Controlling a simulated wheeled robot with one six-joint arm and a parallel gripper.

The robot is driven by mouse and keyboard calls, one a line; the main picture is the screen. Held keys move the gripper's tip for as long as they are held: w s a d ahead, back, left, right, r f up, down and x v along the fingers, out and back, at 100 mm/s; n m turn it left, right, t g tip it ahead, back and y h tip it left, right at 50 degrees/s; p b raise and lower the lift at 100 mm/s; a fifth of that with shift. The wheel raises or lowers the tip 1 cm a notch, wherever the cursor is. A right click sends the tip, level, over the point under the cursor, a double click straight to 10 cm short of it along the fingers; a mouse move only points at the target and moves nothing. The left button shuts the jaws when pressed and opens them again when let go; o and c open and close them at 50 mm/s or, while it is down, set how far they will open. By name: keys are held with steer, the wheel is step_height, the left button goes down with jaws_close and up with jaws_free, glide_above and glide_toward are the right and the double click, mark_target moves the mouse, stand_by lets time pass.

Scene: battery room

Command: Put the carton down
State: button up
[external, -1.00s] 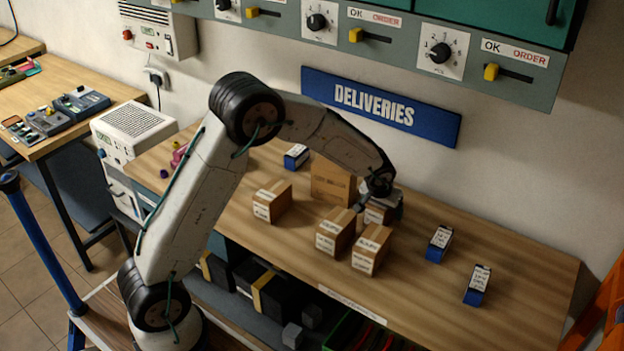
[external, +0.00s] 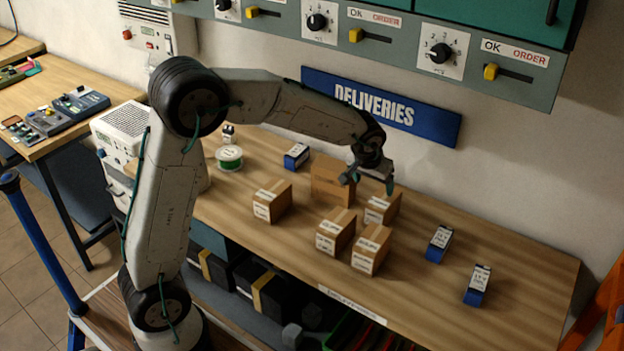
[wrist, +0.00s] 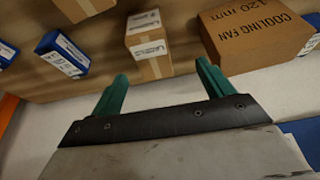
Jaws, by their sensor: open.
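Several small brown cartons with white labels stand on the wooden bench. The carton below my gripper (external: 368,183) is the rear right one (external: 382,208), upright on the bench beside the large carton. My gripper is open, empty and raised clear above it. In the wrist view a labelled carton (wrist: 149,45) shows beyond the gap between my green fingers (wrist: 162,72), apart from them. The other small cartons are the left one (external: 271,202), the front middle one (external: 335,232) and the front right one (external: 370,250).
The large cooling fan carton (external: 331,182) stands close by; it also shows in the wrist view (wrist: 255,38). Blue-and-white boxes lie at the right (external: 439,244), front right (external: 477,286) and back (external: 296,156). A green spool (external: 229,158) sits at the left.

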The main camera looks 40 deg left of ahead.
steer(key=s+a+r, duration=0.7)
steer(key=s+a, duration=0.3)
steer(key=s, duration=0.1)
steer(key=s+a+g, duration=0.1)
steer(key=s+a, duration=0.3)
steer(key=s, duration=1)
steer(key=s+a+g, duration=0.2)
steer(key=s+a, duration=0.3)
steer(key=s, duration=0.9)
steer(key=o, duration=0.4)
steer(key=shift+o, duration=0.2)
steer(key=w+d+r+m+g, duration=0.1)
steer(key=w+d+m, duration=0.2)
steer(key=w+d, duration=0.65)
steer(key=w+d+r+m+g, duration=0.1)
steer(key=w+d+m+g, duration=0.3)
steer(key=w, duration=1)
steer(key=w+d+f+m+t, duration=0.1)
steer(key=w+d+f+m, duration=0.25)
steer(key=w+d, duration=0.7)
steer(key=w+d+f+m+t, duration=0.2)
steer(key=w+d+m, duration=0.2)
steer(key=w+d, duration=0.65)
steer(key=d+r+m, duration=0.3)
steer(key=d+r, duration=0.2)
step_height(320, 180, down, 10)
steer(key=shift+t, duration=0.3)
